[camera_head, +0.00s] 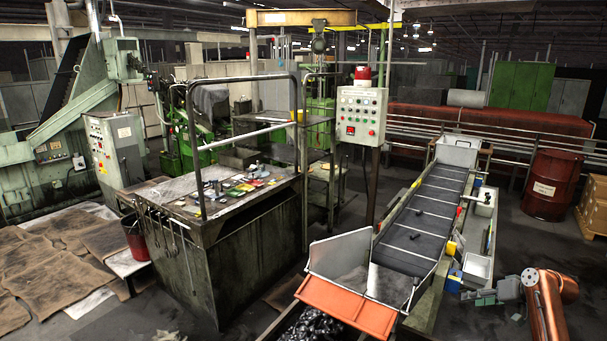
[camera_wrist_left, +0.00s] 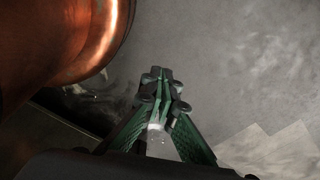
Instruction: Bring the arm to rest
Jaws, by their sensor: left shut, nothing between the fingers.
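My left gripper (camera_wrist_left: 160,85) shows in the left wrist view. Its green fingers come together at the tips, and nothing is held between them. Grey floor lies behind the fingertips. A copper-coloured rounded part of my own body fills the upper left of that view. In the head view, my right arm comes in at the lower right, copper-coloured. Its gripper (camera_head: 474,298) points left, close to the right side of the conveyor. The picture is too small to show whether its fingers are apart.
A sloping conveyor (camera_head: 432,211) carries a few dark bolts toward an orange-lipped chute (camera_head: 346,308), above a bin of dark parts (camera_head: 312,328). A cluttered workbench (camera_head: 263,199) stands left of it. A control box (camera_head: 361,116) stands behind. A red drum (camera_head: 551,185) is at the right.

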